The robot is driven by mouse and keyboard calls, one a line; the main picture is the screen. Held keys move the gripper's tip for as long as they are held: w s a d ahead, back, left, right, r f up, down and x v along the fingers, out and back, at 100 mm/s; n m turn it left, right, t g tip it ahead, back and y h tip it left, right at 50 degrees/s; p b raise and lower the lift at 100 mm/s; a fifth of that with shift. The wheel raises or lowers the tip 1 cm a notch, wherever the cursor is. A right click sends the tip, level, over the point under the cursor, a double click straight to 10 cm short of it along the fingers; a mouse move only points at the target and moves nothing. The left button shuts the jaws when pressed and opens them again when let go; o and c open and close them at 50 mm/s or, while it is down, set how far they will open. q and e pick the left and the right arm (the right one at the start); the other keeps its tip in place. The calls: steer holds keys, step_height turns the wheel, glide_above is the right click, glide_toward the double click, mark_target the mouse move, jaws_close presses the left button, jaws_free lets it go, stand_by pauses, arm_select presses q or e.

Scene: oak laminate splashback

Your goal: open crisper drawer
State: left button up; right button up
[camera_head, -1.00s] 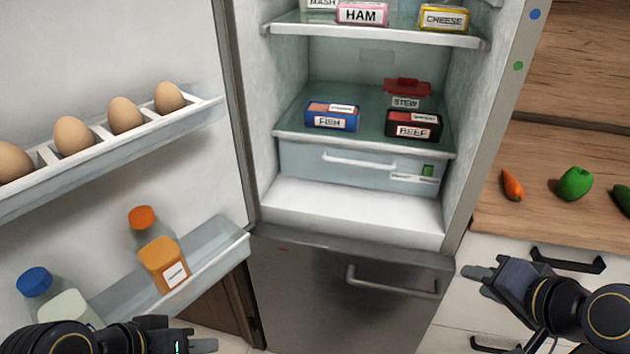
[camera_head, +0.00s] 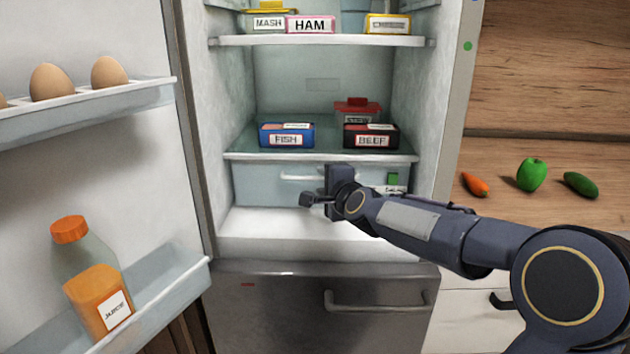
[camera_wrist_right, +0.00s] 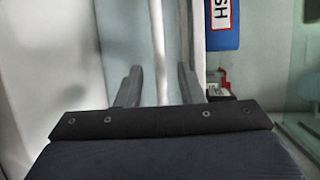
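The crisper drawer (camera_head: 262,184) is a pale blue, see-through bin under the lowest glass shelf of the open fridge; it looks closed. Its white bar handle (camera_head: 300,178) is partly hidden by my right gripper (camera_head: 318,198), which is in front of the drawer. In the right wrist view my right gripper (camera_wrist_right: 158,88) has its two fingers apart. A white bar (camera_wrist_right: 157,45), apparently the handle, runs between them with gaps on both sides. My left gripper is out of view.
A fish box (camera_head: 286,136), a beef box (camera_head: 371,137) and a red-lidded stew container (camera_head: 358,112) sit on the shelf above. The open fridge door (camera_head: 110,150) with eggs and a juice bottle (camera_head: 96,290) fills the left. Vegetables lie on the counter (camera_head: 510,212) at right.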

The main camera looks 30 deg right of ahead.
steer(key=shift+x, duration=1.3)
jaws_close()
